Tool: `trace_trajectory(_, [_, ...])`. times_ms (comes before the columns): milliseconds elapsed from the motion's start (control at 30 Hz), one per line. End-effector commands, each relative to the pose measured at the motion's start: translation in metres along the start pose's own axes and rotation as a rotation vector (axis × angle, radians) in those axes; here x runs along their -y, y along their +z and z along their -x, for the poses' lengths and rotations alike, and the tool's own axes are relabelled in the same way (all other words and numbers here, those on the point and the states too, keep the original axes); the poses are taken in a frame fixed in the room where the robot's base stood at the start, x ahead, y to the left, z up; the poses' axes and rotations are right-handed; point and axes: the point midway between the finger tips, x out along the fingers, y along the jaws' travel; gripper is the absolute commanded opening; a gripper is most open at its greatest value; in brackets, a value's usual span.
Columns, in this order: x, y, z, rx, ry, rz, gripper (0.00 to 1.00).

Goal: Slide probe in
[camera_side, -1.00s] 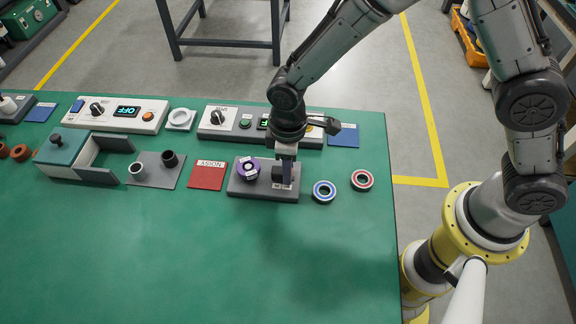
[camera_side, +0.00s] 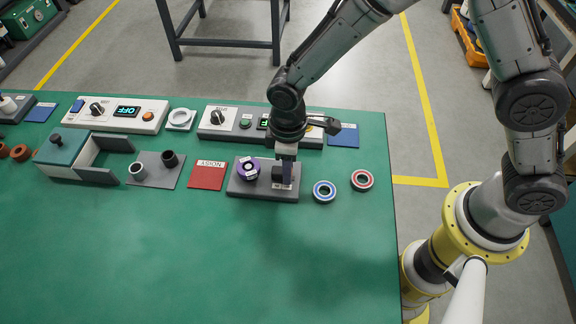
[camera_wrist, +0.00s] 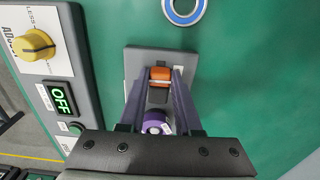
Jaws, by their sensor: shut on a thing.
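A grey base plate (camera_side: 240,190) lies on the green table and bears a purple round part (camera_side: 249,167) on its left. My gripper (camera_side: 284,179) points down over the plate's right half, close to the purple part. In the wrist view its two purple fingers (camera_wrist: 158,82) are shut on a small block with an orange end (camera_wrist: 160,74) and a dark body (camera_wrist: 158,96). I take this block to be the probe. The purple part (camera_wrist: 155,122) shows between the fingers, nearer the palm. The palm and fingers hide part of the plate, and any contact between probe and purple part is unclear.
A blue-ringed bearing (camera_side: 324,191) and a red-ringed bearing (camera_side: 362,180) lie right of the plate. A red mat (camera_side: 207,176) is to its left. A control box (camera_side: 226,116) with a knob and buttons stands behind. The table's front is clear.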

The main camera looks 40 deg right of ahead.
Motion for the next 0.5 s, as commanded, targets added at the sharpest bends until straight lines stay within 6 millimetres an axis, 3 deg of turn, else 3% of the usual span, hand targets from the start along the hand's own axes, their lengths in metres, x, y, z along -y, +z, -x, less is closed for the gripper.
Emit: trace_trajectory(500, [0.0002,-0.0075,0.0012,-0.003,0.000,0.000,0.00])
